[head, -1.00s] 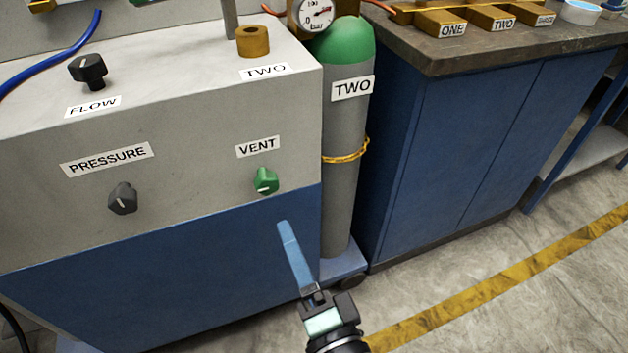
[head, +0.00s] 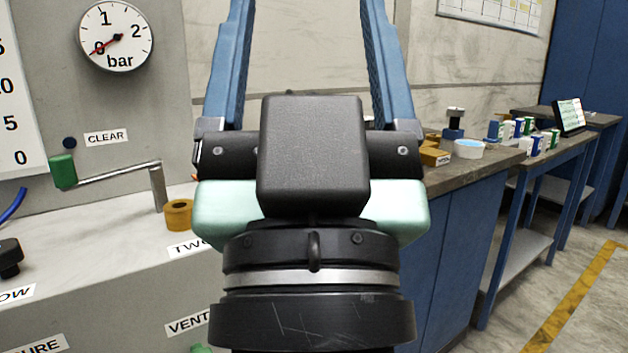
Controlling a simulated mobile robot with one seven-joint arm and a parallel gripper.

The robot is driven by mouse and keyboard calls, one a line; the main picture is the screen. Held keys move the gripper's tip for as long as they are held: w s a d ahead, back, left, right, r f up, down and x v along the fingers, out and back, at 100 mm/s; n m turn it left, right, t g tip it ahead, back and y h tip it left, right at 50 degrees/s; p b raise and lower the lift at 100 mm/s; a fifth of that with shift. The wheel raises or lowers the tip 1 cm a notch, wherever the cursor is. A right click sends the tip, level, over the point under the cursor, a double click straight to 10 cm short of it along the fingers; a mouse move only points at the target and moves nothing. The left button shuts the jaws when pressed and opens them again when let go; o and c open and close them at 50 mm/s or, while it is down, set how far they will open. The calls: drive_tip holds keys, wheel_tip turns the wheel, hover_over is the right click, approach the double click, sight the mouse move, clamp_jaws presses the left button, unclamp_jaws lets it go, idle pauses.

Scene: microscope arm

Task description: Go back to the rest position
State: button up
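My gripper (head: 308,60) is raised in the middle of the head view, large and close to the camera, with its blue fingers pointing up. The two fingers stand wide apart and nothing shows between them except the pale wall behind. The fingertips run out of the top of the picture. The gripper's dark body hides part of the grey machine and the place where the cylinder stood in view.
At left is the grey machine (head: 100,285) with a gauge (head: 115,36), a green-handled crank (head: 62,172) and a brass ring (head: 178,214). At right are a blue cabinet (head: 450,245), a white bowl (head: 468,149) and a tablet (head: 569,116). Floor at lower right is clear.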

wheel_tip(320, 180, up, 39)
drive_tip(key=p, duration=3.8)
drive_tip(key=shift+s, duration=0.35)
drive_tip(key=shift+d, duration=0.1)
drive_tip(key=w+a+f+n+g+y+b, duration=0.2)
drive_tip(key=f+b, duration=0.5)
drive_tip(key=f, duration=0.7)
drive_tip(key=w+a+f+n+g+y+b, duration=0.25)
drive_tip(key=f+b, duration=0.35)
drive_tip(key=f, duration=0.7)
drive_tip(key=w+a+f+n+g+y+b, duration=0.25)
drive_tip(key=f+b, duration=0.45)
drive_tip(key=f, duration=0.7)
drive_tip(key=s+a+f+n+g+y+b, duration=0.1)
drive_tip(key=s+f+g+b, duration=0.2)
drive_tip(key=f+b, duration=1.25)
drive_tip(key=s+a+f+n+g+y+b, duration=0.1)
drive_tip(key=s+f+n+g+y+b, duration=0.2)
drive_tip(key=f, duration=2.3)
drive_tip(key=w+a+m+t+h, duration=0.1)
drive_tip(key=w+a, duration=0.5)
drive_tip(key=w, duration=0.4)
drive_tip(key=shift+w+a+r, duration=0.3)
drive_tip(key=shift+w+a, duration=0.1)
